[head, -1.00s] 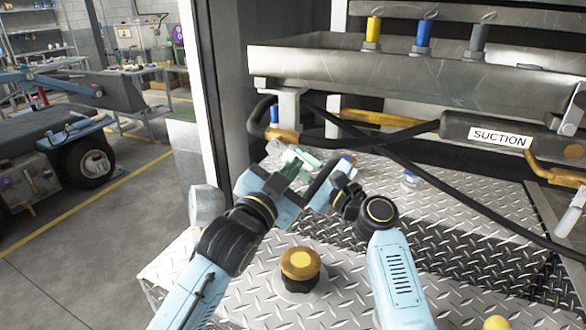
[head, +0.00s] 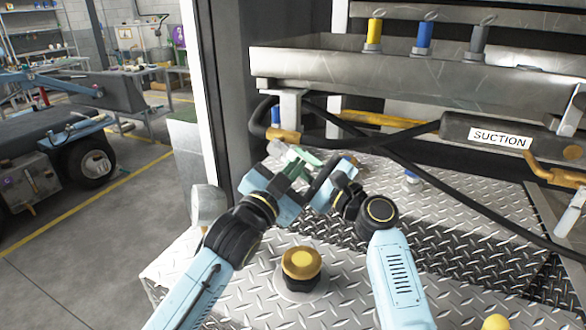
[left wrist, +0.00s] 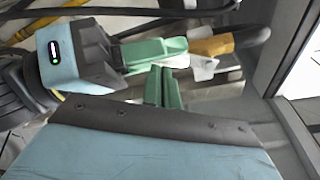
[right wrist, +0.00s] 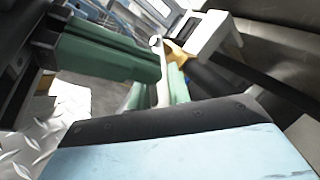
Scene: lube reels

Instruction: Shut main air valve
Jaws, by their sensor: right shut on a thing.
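A pale valve handle (right wrist: 162,72) stands between the green fingers of my right gripper (right wrist: 170,88) in the right wrist view. My right gripper is shut on this handle. The handle's pale end also shows past the fingers in the left wrist view (left wrist: 203,69) and the head view (head: 276,149). The valve body is mostly hidden. My left gripper (left wrist: 162,88) has its green fingers together, with nothing seen between them. It is close beside the right gripper, and the two overlap in the head view. I cannot tell whether the left fingers touch anything.
A black hose with a brass-coloured fitting (head: 283,135) runs just behind the grippers. A metal trough (head: 340,75) is above, and a cylinder labelled SUCTION (head: 490,135) is at right. A brass-coloured knob (head: 301,263) rises from the tread-plate deck (head: 440,270) between my arms.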

